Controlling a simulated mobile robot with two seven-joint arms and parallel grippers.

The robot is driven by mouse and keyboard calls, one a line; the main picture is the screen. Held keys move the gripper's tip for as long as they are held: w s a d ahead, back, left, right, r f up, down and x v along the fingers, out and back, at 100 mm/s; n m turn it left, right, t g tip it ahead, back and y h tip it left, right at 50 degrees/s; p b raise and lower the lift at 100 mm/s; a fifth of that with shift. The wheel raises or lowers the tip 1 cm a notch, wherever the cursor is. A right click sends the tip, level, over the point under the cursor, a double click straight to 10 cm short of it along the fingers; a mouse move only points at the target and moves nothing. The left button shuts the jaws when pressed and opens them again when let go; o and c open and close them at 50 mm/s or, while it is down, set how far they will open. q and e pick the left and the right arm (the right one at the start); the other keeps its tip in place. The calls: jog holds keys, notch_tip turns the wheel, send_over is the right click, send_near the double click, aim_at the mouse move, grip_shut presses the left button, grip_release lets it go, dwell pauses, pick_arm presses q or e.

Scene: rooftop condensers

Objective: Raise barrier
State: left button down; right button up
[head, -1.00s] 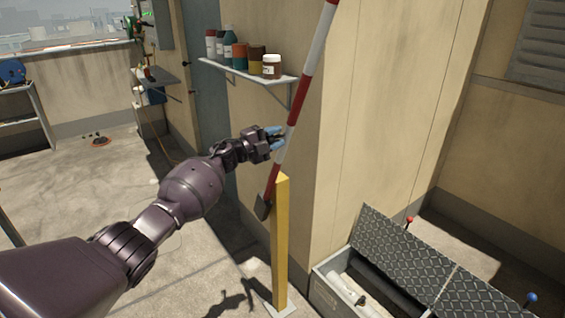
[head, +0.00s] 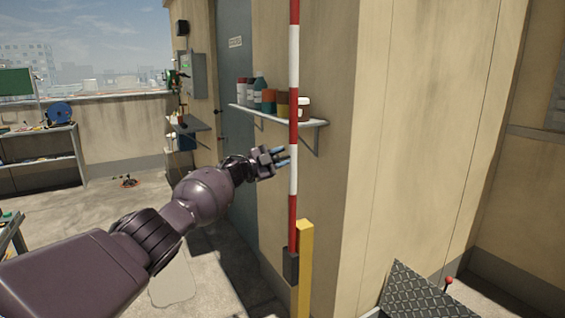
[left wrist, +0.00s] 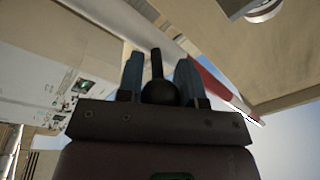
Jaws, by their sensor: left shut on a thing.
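The barrier pole (head: 293,110), striped red and white, stands about upright beside the top of the yellow post (head: 305,262). Its dark block end (head: 290,265) hangs low beside the post, and its top runs out of the head view. My left gripper (head: 281,158) is at the pole's left side, partway up. In the left wrist view, a dark knob with a stem (left wrist: 159,92) sits between the fingers of my left gripper (left wrist: 160,85), which is shut on it. The pole (left wrist: 211,80) crosses behind the fingers there. My right gripper is not in view.
A wall shelf (head: 262,115) with several jars stands close behind the pole. The wall corner rises right of the post. A checker-plate lid (head: 415,292) with a red-knobbed lever (head: 448,281) is at lower right. The floor at left is mostly open.

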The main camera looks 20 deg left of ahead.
pick_arm(q)
jog(key=shift+a+r, duration=0.25)
jog(key=c, duration=1.1)
grip_release()
jog(key=shift+w, duration=0.1)
jog(key=o, duration=0.3)
jog(key=shift+w+a+f, duration=0.1)
jog(key=shift+f, duration=0.1)
